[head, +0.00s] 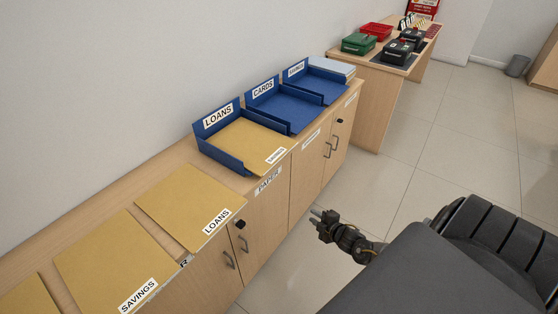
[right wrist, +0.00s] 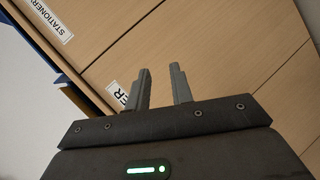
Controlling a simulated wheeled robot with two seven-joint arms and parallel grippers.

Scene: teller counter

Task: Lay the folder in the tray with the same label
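Three blue trays stand in a row on the cabinet top: the LOANS tray (head: 205,143), the CARDS tray (head: 262,88) and a third (head: 313,72) whose small label seems to read SAVINGS. A tan folder (head: 240,142) lies in the LOANS tray; its label is too small to read surely. A folder labelled LOANS (head: 188,205) lies flat on the top, left of that tray. A folder labelled SAVINGS (head: 112,258) lies further left. My right gripper (head: 318,216) is open and empty in front of the cabinet; its parted fingers show in the right wrist view (right wrist: 162,88). My left gripper is out of view.
Another folder (head: 28,298) is cut off at bottom left. Grey-white sheets (head: 333,67) lie beyond the trays. Cabinet doors with handles (head: 229,259) face the open floor (head: 335,190). A desk with a green box (head: 359,43) and other boxes stands behind.

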